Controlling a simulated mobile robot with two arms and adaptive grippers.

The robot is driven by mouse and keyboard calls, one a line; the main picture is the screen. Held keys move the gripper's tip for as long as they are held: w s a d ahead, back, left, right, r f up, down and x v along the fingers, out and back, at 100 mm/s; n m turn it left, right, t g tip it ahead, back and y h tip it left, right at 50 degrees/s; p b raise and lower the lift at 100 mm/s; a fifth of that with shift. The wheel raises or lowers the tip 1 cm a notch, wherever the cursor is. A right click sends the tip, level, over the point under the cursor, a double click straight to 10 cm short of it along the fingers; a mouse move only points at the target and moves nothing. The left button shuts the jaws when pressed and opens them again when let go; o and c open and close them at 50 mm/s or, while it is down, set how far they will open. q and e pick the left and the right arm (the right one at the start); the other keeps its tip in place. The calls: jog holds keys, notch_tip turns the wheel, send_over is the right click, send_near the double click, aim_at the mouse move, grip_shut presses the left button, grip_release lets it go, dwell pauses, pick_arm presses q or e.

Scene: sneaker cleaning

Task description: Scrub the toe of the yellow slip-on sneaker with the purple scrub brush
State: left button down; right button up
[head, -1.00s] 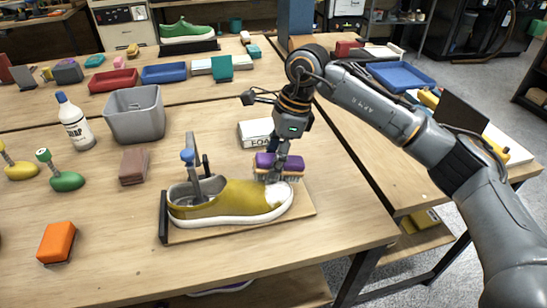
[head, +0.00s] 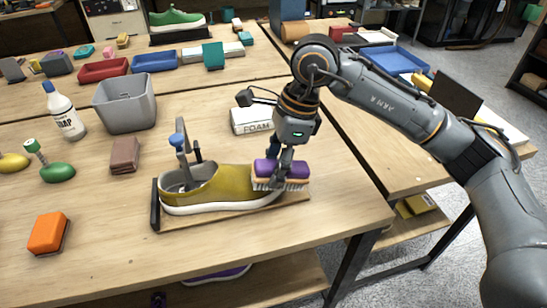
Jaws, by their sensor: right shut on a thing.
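The yellow slip-on sneaker (head: 222,186) has a white sole and sits on a wooden board (head: 180,219) with its toe to the right. A grey holder with a blue knob (head: 177,140) stands in its opening. My right gripper (head: 285,160) is shut on the purple scrub brush (head: 267,169). The brush is over the toe, bristles down, and hides most of it. The bristles seem to touch the toe, though the exact contact is hard to tell. My left gripper is not in view.
A white foam box (head: 251,121) stands behind the brush. The table front is clear.

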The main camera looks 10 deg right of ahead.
jog(key=shift+s+f, duration=0.2)
jog(key=shift+s, duration=0.05)
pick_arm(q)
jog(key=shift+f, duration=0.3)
